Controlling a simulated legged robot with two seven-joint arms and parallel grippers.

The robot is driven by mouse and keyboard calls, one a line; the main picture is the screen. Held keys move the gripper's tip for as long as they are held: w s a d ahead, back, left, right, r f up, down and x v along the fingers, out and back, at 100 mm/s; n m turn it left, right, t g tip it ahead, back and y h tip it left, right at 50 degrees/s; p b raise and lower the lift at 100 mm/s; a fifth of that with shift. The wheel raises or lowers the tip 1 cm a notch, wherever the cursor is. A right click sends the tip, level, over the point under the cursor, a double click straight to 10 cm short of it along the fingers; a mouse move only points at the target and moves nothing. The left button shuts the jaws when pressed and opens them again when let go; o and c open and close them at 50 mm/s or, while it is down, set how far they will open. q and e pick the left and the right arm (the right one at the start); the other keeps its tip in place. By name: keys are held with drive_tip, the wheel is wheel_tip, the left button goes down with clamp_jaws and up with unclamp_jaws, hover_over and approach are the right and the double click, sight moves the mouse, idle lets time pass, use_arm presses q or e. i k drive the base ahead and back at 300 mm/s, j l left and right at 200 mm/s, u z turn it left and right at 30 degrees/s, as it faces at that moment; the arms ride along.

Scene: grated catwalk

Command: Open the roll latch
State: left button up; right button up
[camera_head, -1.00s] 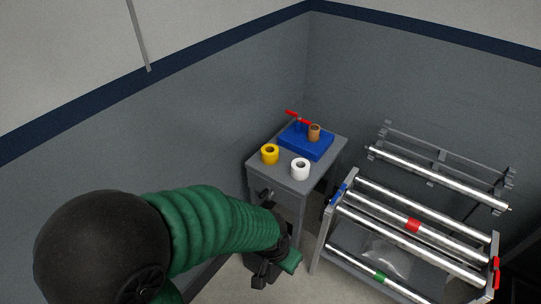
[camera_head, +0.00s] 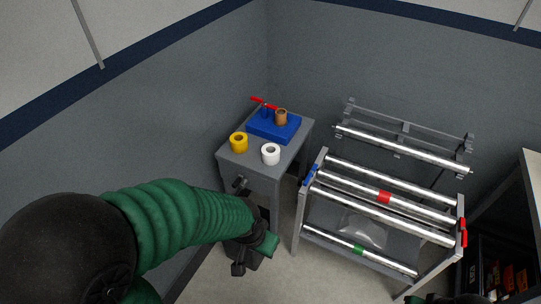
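A roll rack (camera_head: 300,225) with several silver rollers stands right of centre. Blue latch parts (camera_head: 310,174) sit at its left end and red latch parts (camera_head: 463,236) at its right end. I cannot tell from this distance whether these latches are open or closed. My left gripper (camera_head: 254,258) hangs low in front of the grey cabinet, left of the rack and apart from the latches. Nothing is clearly held in it, and its finger opening is too dark to judge. Only a green and dark sliver, perhaps of my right arm, shows at the bottom edge.
The grey cabinet (camera_head: 248,170) holds a yellow tape roll (camera_head: 238,142), a white tape roll (camera_head: 270,154) and a blue tape dispenser (camera_head: 272,128) with a red handle. A wall roller (camera_head: 405,150) hangs behind the rack. Shelving (camera_head: 533,185) stands at the right. Floor in front looks clear.

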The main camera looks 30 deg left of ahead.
sight(265, 106)
drive_tip(key=i+u, duration=0.15)
drive_tip(key=i, duration=1.45)
